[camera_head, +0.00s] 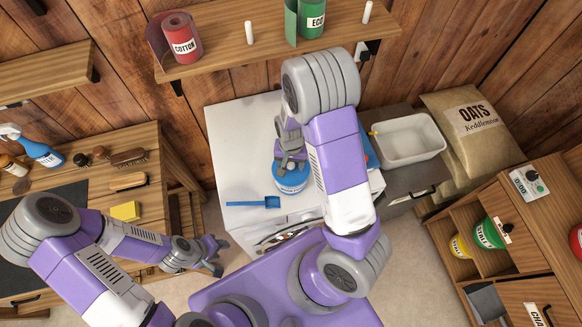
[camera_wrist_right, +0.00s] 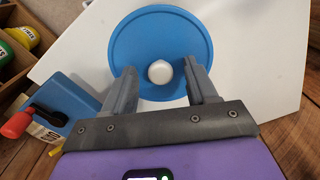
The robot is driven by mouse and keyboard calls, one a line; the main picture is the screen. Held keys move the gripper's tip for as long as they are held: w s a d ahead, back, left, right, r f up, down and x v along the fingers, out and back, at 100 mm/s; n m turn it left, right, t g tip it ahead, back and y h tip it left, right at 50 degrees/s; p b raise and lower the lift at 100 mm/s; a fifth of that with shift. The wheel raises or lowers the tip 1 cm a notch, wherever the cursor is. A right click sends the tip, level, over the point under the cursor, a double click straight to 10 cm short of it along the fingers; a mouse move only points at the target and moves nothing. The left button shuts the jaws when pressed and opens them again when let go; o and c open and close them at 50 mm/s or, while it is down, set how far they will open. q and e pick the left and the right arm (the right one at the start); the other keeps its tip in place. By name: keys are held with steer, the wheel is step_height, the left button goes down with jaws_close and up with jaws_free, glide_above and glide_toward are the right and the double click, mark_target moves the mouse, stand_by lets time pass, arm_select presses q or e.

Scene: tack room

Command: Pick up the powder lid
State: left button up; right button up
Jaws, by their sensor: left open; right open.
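The powder lid (camera_wrist_right: 132,40) is a round blue disc with a raised rim and a small white knob (camera_wrist_right: 160,72). In the right wrist view it shows beyond my right gripper (camera_wrist_right: 162,75). The gripper is open, with one finger on each side of the knob; contact cannot be told. My arm and hand hide much of the lid there. My left gripper (camera_head: 216,256) is open and empty, low beside the workbench.
A blue scoop (camera_head: 255,202) lies on the white top (camera_head: 236,150), left of the tub. A blue box (camera_wrist_right: 62,100) with a red-tipped item stands close to my right gripper. A white basin (camera_head: 408,138) is to the right. A shelf (camera_head: 270,40) with rolls hangs above.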

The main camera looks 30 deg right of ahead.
jaws_close()
step_height(320, 180, up, 10)
steer(key=p, duration=0.2)
step_height(320, 180, up, 5)
steer(key=p, duration=0.4)
glide_above(291, 165)
stand_by(0.7)
